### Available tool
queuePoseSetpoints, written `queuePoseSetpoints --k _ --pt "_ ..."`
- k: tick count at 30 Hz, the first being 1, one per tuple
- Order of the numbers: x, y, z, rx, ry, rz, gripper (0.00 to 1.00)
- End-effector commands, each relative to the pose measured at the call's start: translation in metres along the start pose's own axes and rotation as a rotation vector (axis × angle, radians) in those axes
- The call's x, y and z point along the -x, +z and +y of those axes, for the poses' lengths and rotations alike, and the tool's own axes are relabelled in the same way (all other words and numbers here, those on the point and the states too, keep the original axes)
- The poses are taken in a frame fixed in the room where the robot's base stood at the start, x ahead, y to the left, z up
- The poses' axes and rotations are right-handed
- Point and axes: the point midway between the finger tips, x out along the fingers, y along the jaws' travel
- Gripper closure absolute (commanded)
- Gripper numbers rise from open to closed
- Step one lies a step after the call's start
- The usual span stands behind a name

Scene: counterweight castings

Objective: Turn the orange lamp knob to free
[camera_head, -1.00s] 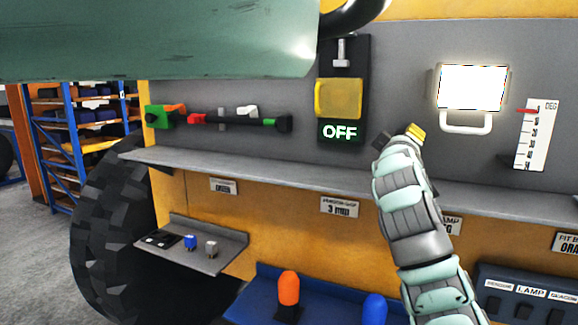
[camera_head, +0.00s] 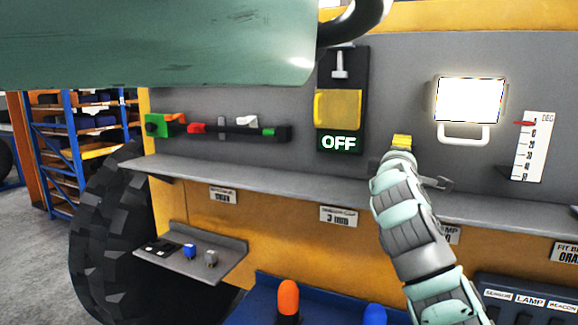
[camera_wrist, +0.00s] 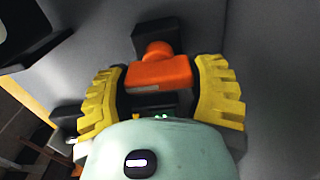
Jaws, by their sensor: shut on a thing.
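The orange lamp knob (camera_wrist: 160,73) is in the wrist view, a flat-sided orange block with a round stub towards a dark block on the grey panel. My gripper (camera_wrist: 158,92) has its two yellow ribbed pads on either side of it and is shut on it. In the head view my gripper (camera_head: 402,142) is at the grey panel, right of the OFF sign, and hides the knob. No marking of the knob's setting is readable.
A yellow switch cover (camera_head: 338,108) with a green OFF sign (camera_head: 340,143) is to the left. A bright lamp (camera_head: 470,100) with a white handle and a DEG scale (camera_head: 533,147) are to the right. A grey ledge (camera_head: 290,178) runs below my gripper.

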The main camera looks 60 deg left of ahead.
Motion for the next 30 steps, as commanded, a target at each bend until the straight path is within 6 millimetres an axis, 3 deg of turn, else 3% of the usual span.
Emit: queuePoseSetpoints --k 11,12,20,30 --pt "-0.0001 0.0008 0.0002 0.006 0.001 -0.004 0.77" --pt "-0.0001 0.0008 0.0003 0.006 0.001 -0.003 0.36" --pt "-0.0001 0.0005 0.0001 0.004 0.001 -0.002 0.10" --pt "0.0015 0.0004 0.0002 0.004 0.001 -0.001 0.08"
